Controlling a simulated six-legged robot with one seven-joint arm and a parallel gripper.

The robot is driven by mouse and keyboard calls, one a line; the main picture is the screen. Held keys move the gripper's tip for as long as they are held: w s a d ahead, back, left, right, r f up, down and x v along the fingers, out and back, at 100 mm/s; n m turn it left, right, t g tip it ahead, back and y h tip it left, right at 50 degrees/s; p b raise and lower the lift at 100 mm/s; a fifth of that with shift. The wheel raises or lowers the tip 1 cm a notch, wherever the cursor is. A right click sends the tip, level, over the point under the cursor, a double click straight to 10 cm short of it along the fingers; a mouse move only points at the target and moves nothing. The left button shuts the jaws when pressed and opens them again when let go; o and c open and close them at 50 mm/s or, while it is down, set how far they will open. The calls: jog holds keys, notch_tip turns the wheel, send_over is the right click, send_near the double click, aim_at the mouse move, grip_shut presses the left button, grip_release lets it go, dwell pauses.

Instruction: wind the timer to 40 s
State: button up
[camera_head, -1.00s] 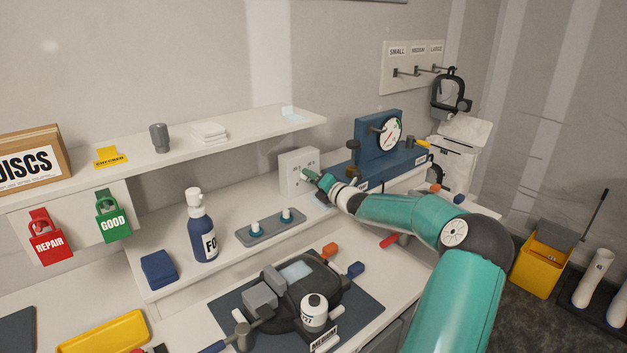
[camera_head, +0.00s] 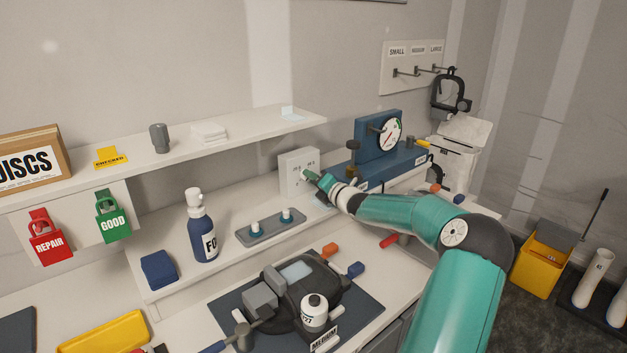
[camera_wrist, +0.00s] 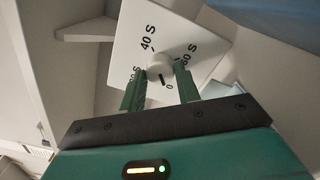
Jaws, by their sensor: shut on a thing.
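The timer (camera_head: 293,178) is a white box at the back of the bench, against the wall under the end of the shelf. In the wrist view its white face (camera_wrist: 140,35) carries 40 S, 60 S and 0 marks, with another label partly hidden by a finger. A round white knob (camera_wrist: 160,66) sits in the middle. A dark mark shows on the side of the knob near the 0. My gripper (camera_wrist: 160,72) has its two green fingers on either side of the knob and is shut on it. My gripper also shows at the timer in the head view (camera_head: 313,178).
A blue gauge stand (camera_head: 371,150) stands right of the timer, close to my wrist. A grey tray (camera_head: 268,231) with two pegs and a blue bottle (camera_head: 203,235) stand to the left. The white shelf (camera_head: 262,123) runs above the bench at left.

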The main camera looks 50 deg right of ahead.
dwell(0.5)
jog(key=o, duration=1)
jog(key=shift+c, duration=0.2)
jog(key=s+a, duration=0.1)
jog(key=s, duration=1.2)
jog(key=shift+s+a, duration=0.3)
jog(key=shift+s, duration=0.05)
